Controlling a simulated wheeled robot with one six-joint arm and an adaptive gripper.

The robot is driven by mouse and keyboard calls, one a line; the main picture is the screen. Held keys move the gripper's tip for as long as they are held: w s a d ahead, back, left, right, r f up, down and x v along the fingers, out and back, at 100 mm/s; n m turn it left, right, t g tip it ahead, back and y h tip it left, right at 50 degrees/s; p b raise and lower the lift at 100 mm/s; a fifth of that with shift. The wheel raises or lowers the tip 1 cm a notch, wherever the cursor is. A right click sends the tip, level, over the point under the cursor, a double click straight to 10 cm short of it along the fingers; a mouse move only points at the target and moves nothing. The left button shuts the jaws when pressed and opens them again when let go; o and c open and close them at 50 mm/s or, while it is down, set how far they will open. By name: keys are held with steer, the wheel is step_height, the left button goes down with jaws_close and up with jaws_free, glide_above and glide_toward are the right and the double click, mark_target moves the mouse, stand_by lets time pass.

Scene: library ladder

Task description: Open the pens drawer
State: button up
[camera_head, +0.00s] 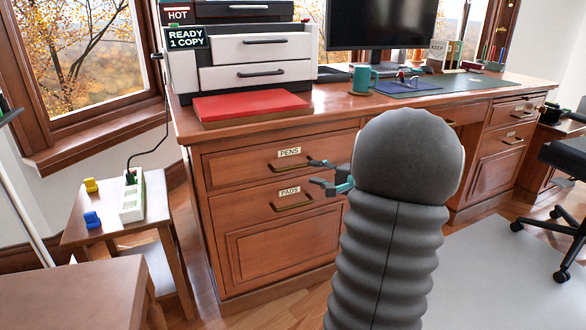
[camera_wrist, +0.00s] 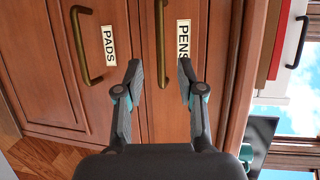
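The pens drawer (camera_head: 232,166) is the upper left drawer of the wooden desk and looks closed. Its PENS label (camera_head: 289,152) sits above a brass bar handle (camera_head: 290,168). My gripper (camera_head: 315,173) is open and empty just right of that handle in the head view. In the wrist view, my gripper (camera_wrist: 159,70) has one finger on each side of the handle (camera_wrist: 160,35), with the PENS label (camera_wrist: 183,40) near one fingertip. I cannot tell how far the tips are from the drawer front. My arm hides the drawer's right end in the head view.
The pads drawer (camera_head: 250,240) is directly below, with its own handle (camera_head: 293,202). A printer (camera_head: 255,60) and a red book (camera_head: 250,104) lie on the desktop above. A small side table (camera_head: 100,222) with a power strip (camera_head: 132,200) stands left.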

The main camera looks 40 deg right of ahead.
mark_target(296, 168)
steer(key=x, duration=0.9)
steer(key=shift+w+a, duration=0.1)
jaws_close()
